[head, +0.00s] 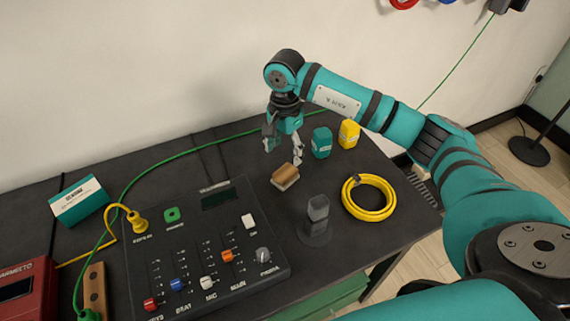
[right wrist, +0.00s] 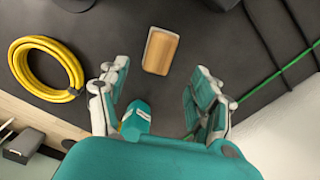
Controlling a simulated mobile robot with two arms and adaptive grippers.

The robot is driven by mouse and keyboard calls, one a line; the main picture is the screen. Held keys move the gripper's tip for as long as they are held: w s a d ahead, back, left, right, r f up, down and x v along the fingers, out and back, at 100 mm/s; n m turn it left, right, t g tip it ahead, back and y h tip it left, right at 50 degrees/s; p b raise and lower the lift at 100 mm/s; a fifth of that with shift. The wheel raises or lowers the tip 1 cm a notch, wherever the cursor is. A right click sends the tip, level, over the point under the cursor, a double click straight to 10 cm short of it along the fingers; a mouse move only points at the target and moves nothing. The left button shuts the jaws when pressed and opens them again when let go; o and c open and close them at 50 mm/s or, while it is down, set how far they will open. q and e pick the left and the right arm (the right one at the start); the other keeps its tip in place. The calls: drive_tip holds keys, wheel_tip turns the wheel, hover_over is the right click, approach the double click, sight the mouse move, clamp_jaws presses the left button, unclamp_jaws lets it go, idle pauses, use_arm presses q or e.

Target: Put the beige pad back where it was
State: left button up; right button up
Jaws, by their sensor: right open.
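The beige pad (head: 285,177), a small block with a tan-brown top and a paler edge, lies on the dark table beyond the mixer's right corner. It also shows in the right wrist view (right wrist: 161,51), flat on the table ahead of the fingers. My right gripper (head: 282,152) is open and empty, above the table just behind the pad and apart from it. In the right wrist view the two fingers (right wrist: 160,82) are spread wide with the pad beyond their tips. My left gripper is not in view.
A teal bottle (head: 321,143) and a yellow bottle (head: 348,134) stand right of my right gripper. A yellow hose coil (head: 346,196) and a dark upright object on a round base (head: 317,220) are nearer. The mixer (head: 230,274) fills the front; a green cable runs behind.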

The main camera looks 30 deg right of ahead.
wheel_tip(320, 180, up, 4)
drive_tip(key=shift+f, duration=0.15)
idle(0.5)
